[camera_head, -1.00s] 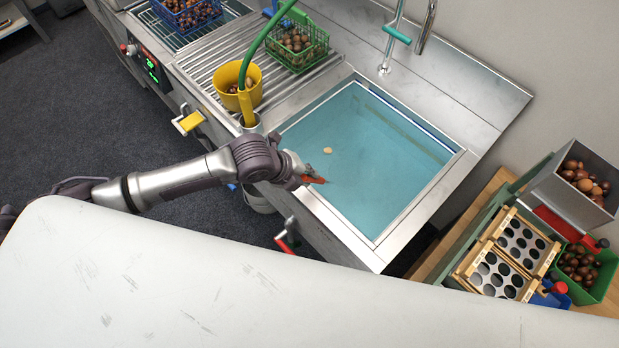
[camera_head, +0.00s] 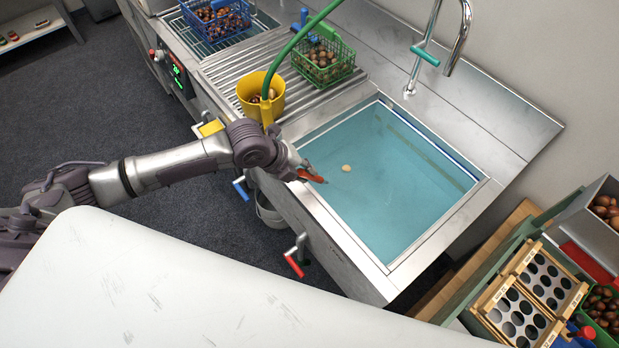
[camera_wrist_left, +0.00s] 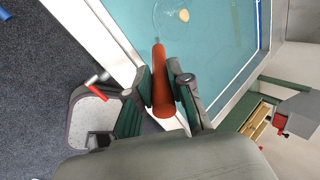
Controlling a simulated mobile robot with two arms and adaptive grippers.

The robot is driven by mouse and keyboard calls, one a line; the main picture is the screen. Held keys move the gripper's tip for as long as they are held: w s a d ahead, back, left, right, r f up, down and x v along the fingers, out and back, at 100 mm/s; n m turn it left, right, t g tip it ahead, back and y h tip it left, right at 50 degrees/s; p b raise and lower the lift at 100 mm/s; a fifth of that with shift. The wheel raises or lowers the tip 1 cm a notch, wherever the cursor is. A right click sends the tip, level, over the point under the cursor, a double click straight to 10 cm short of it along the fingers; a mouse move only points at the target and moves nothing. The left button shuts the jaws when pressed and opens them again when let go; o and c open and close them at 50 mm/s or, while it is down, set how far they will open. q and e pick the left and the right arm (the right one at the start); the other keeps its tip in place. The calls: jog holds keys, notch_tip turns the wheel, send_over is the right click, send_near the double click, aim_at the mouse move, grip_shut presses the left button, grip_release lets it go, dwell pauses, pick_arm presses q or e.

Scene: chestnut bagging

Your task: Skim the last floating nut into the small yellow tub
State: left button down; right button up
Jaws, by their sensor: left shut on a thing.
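The floating nut (camera_head: 346,168) is a small pale thing on the blue water of the sink basin (camera_head: 440,240). My left gripper (camera_head: 300,172) is shut on the orange handle of a skimmer (camera_head: 312,177), over the basin's left rim. In the left wrist view the handle (camera_wrist_left: 161,85) sits between the fingers (camera_wrist_left: 162,90). A faint round skimmer outline lies ahead of it, and the nut (camera_wrist_left: 184,15) shows within that outline; I cannot tell whether it rests in it. The small yellow tub (camera_head: 249,95) stands left of the basin and holds nuts. My right gripper is not in view.
A green hose (camera_head: 289,46) arches down at the yellow tub. A tap (camera_head: 432,50) rises behind the basin. A red-handled valve (camera_head: 294,262) projects from the front.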

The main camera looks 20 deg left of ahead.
pick_arm(q)
jog(key=shift+w+a+r+p, duration=0.15)
jog(key=shift+r+p, duration=0.2)
notch_tip(320, 180, up, 4)
jog(key=p, duration=0.3)
jog(key=shift+f+p, duration=0.25)
jog(key=shift+p, duration=0.05)
notch_tip(320, 180, up, 8)
jog(key=p, duration=0.5)
jog(key=shift+r+p, duration=0.2)
jog(key=shift+p, duration=0.1)
jog(key=shift+r, duration=0.15)
